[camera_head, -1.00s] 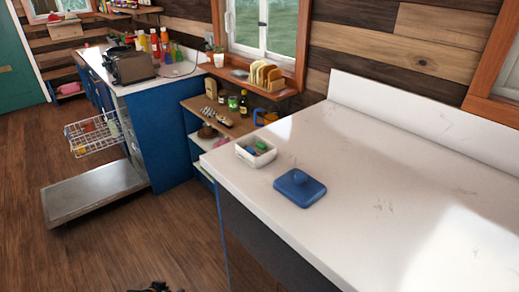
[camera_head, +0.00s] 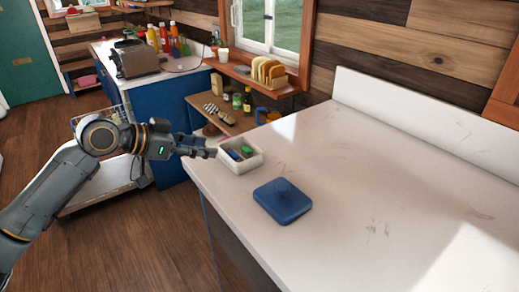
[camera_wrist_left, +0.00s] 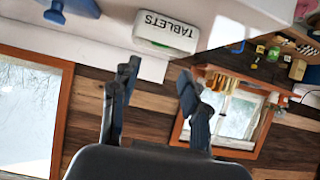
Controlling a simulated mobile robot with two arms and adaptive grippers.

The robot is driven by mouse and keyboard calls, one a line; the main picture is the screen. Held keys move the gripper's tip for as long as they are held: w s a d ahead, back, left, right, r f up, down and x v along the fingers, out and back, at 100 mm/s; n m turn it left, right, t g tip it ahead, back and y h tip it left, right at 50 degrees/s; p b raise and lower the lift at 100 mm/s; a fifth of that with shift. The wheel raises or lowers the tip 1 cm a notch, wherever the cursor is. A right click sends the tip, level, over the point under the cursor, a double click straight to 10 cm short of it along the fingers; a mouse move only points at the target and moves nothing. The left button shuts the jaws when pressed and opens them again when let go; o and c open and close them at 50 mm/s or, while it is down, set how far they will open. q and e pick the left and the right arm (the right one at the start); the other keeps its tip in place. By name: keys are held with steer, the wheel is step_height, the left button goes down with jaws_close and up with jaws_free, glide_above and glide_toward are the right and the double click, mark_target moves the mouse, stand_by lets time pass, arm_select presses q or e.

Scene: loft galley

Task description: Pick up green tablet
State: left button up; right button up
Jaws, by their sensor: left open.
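A small white box (camera_head: 243,166) stands open near the counter's left edge in the head view. My right gripper is not in view.
A blue lid with a knob (camera_head: 283,202) lies on the white counter (camera_head: 370,160) in front of the box; it shows in the wrist view (camera_wrist_left: 72,7) too. The counter's right part is clear. A shelf with bottles and a toast rack (camera_head: 268,72) stand behind.

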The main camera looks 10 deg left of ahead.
mark_target(247, 153)
arm_select(q)
steer(key=shift+w+d, duration=0.4)
steer(key=shift+d, duration=0.15)
steer(key=p+x, duration=0.1)
steer(key=x, duration=0.5)
steer(key=shift+a+f+p, duration=0.1)
steer(key=shift+f+p, duration=0.05)
steer(key=shift+p, duration=0.25)
steer(key=shift+w+d+f, duration=0.2)
steer(key=shift+w+d, duration=0.2)
steer(key=shift+w, duration=0.05)
steer(key=p+x, duration=0.2)
steer(key=x, duration=0.2)
steer(key=shift+w, duration=0.2)
steer(key=shift+w+d+f, duration=0.1)
steer(key=shift+w+f, duration=0.05)
steer(key=shift+f, duration=0.05)
steer(key=shift+c, duration=1.3)
steer(key=c, duration=0.3)
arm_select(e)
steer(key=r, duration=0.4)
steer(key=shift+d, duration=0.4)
